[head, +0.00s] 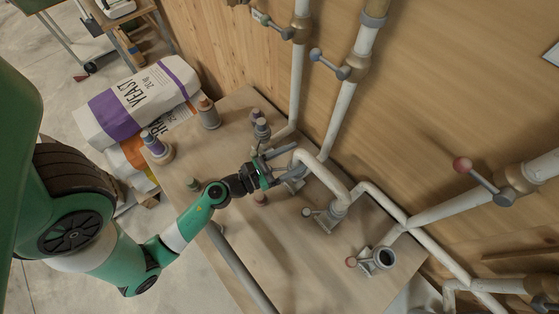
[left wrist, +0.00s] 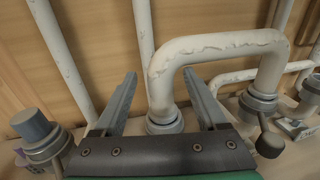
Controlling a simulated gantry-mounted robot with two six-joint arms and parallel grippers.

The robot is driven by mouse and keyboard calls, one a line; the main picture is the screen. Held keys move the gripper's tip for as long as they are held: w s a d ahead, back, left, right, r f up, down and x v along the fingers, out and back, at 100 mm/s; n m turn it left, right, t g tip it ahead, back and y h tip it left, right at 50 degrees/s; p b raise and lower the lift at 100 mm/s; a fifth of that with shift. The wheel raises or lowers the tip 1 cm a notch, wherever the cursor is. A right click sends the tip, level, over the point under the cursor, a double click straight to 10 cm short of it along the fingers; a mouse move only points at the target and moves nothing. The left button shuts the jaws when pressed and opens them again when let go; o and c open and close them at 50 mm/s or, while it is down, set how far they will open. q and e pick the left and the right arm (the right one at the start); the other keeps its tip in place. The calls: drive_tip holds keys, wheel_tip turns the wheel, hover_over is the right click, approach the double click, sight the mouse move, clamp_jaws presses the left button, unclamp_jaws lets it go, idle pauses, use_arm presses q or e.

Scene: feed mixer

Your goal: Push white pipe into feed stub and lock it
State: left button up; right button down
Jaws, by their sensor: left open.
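The white pipe (head: 322,170) is a worn upside-down U above the wooden table (head: 290,262). In the left wrist view the white pipe (left wrist: 215,45) has its left leg at a grey collar (left wrist: 165,121) and its right leg at another grey collar (left wrist: 258,103) with a dark-knobbed lever. How deep either leg sits cannot be told. My left gripper (head: 286,163) is open, its fingers on either side of the left leg, with visible gaps in the left wrist view. Which collar is the feed stub is unclear. My right gripper is not in view.
An open grey stub (head: 385,258) with a red-knobbed lever stands on the table at right. Wall pipes with valves (head: 331,64) run behind. Bottles (head: 208,112) stand at the table's far left, beside stacked sacks (head: 137,98). The table's front middle is mostly clear.

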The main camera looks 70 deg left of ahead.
use_arm(q)
drive_tip(key=s+d+b, duration=0.1)
drive_tip(key=s, duration=0.6)
drive_tip(key=shift+d, duration=0.2)
idle(0.4)
